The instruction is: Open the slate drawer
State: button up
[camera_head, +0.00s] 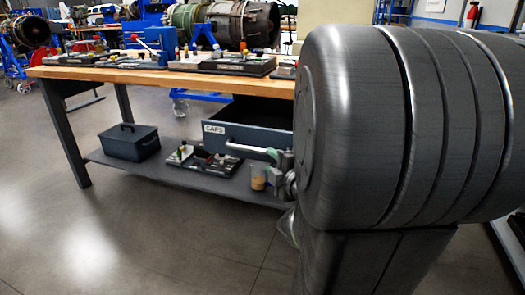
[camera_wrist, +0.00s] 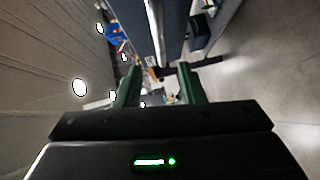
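The slate drawer (camera_head: 248,136), labelled CAPS, hangs under the bench top in the head view. It stands pulled out, with part of its dark inside showing above the front. A pale bar handle (camera_head: 236,148) runs along its front. The blue-grey drawer front (camera_wrist: 172,28) and a pale bar (camera_wrist: 153,28) lie beyond the fingertips. I cannot tell whether the fingers touch the handle.
The wooden workbench (camera_head: 100,73) carries trays of parts (camera_head: 225,65) and a blue press (camera_head: 163,45). On its lower shelf (camera_head: 175,180) are a dark toolbox (camera_head: 130,143), a tray of small items (camera_head: 205,160) and an orange cup (camera_head: 258,183). The floor in front is clear.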

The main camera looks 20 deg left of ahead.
aim_at(257, 152)
jog(key=v, duration=0.3)
jog(key=shift+s+d+p, duration=0.15)
jog(key=shift+s+p, duration=0.05)
jog(key=shift+p, duration=0.1)
jog(key=shift+w, duration=0.1)
jog(key=b+x, duration=0.3)
jog(key=x, duration=1)
jog(key=shift+w+a, duration=0.25)
jog(key=shift+w, duration=0.2)
